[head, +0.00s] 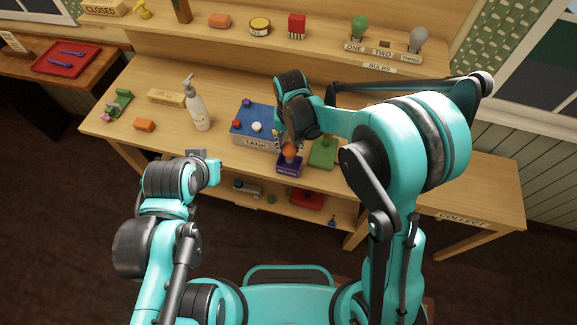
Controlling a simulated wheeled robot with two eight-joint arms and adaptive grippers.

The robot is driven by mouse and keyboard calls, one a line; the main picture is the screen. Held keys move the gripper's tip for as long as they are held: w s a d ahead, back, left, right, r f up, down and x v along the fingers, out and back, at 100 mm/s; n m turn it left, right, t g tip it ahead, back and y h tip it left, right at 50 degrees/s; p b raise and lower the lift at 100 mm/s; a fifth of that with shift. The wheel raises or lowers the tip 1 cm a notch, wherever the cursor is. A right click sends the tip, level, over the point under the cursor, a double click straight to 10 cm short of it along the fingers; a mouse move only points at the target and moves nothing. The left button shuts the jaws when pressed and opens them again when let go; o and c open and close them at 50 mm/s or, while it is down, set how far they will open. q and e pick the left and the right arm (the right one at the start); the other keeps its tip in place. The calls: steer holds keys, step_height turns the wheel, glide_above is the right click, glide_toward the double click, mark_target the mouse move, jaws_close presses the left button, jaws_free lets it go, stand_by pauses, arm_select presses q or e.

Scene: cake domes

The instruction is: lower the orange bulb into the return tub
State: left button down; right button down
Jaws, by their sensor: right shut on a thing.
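The orange bulb (290,152) shows small between the dark fingers of my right gripper (289,146), which is shut on it and points down. The bulb is at the mouth of the small purple tub (288,170), which has a label on its front and stands at the counter's front edge. I cannot tell whether the bulb's lower end touches the tub's floor. My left gripper (207,164) is in front of the counter, apart from the tub; its fingers are too unclear to tell open from shut.
The blue box marked TANK (256,142) stands just left of the tub, and a green tray (323,153) is close on its right. A white pump bottle (197,106) stands farther left.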

steer(key=shift+f+b, duration=2.15)
steer(key=shift+f, duration=0.4)
stand_by(1.0)
steer(key=c, duration=0.8)
jaws_free()
steer(key=shift+r, duration=0.15)
step_height(320, 180, up, 12)
steer(key=shift+f, duration=0.1)
